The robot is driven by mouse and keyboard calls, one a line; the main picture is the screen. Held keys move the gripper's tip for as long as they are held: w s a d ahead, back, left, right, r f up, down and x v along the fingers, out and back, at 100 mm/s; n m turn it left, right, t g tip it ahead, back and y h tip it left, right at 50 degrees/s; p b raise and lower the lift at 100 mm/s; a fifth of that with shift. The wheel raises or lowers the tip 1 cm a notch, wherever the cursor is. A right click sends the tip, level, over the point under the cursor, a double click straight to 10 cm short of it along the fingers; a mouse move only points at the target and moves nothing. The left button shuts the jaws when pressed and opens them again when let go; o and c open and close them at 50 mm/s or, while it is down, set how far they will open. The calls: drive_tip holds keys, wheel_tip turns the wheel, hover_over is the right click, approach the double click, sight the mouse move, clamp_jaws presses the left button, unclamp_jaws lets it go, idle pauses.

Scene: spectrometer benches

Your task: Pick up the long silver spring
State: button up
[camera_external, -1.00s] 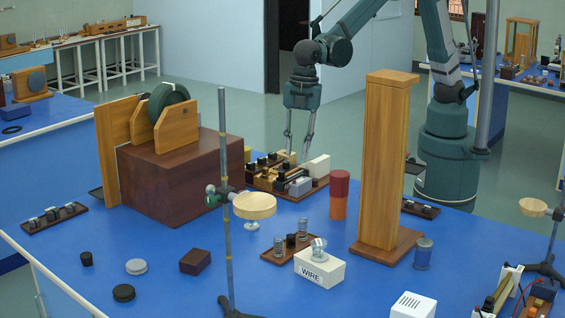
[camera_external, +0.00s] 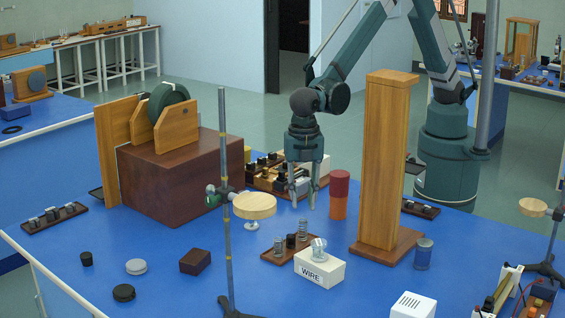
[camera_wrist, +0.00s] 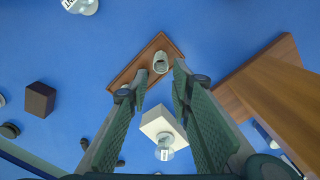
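Two silver coil springs stand upright on a small brown board (camera_external: 288,254) in the external view. One is at the right rear (camera_external: 302,229) and one at the left front (camera_external: 278,247); I cannot tell which is longer. A dark post stands between them. My gripper (camera_external: 304,207) is open and empty, pointing down above the rear spring. In the wrist view, a silver spring (camera_wrist: 160,63) on the board (camera_wrist: 150,47) shows beyond and between my open fingers (camera_wrist: 160,80). The left finger hides part of the board.
A white WIRE box (camera_external: 320,270) stands just in front of the board. A red-orange cylinder (camera_external: 339,196) and a tall wooden column (camera_external: 385,170) stand to the right.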

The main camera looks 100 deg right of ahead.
sight(303, 218)
drive_tip(key=shift+f, duration=1.3)
drive_tip(key=shift+s+d+f, duration=0.1)
drive_tip(key=shift+f, duration=2.5)
drive_tip(key=c, duration=0.4)
drive_tip(key=shift+c, duration=0.2)
drive_tip(key=shift+r, duration=0.1)
drive_tip(key=shift+r, duration=4.95)
